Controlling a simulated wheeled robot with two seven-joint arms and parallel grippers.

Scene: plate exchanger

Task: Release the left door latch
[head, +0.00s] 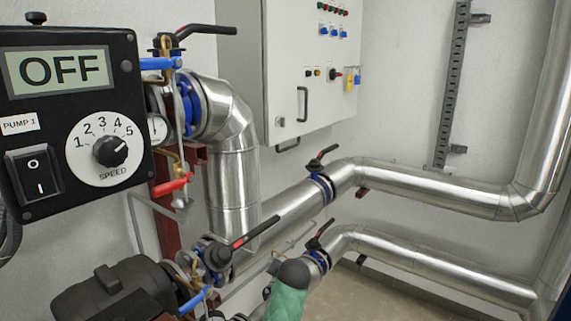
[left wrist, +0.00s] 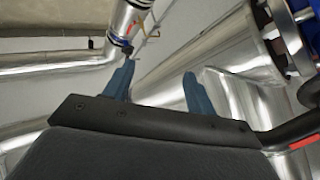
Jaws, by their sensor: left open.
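The light grey control cabinet (head: 288,60) hangs on the wall in the upper middle of the head view. Its door carries a black upright bar handle (head: 303,104). A small metal fitting (head: 281,122) sits at the door's lower left edge, and a dark handle-like part (head: 288,145) shows at the bottom edge. I cannot tell for certain which is the latch. My right gripper is out of view.
A pump control box (head: 75,120) reading OFF fills the left of the head view. Silver pipes (head: 430,190) with lever valves (head: 322,160) run below the cabinet. A dark red-marked lever (left wrist: 302,140) lies right of my left gripper.

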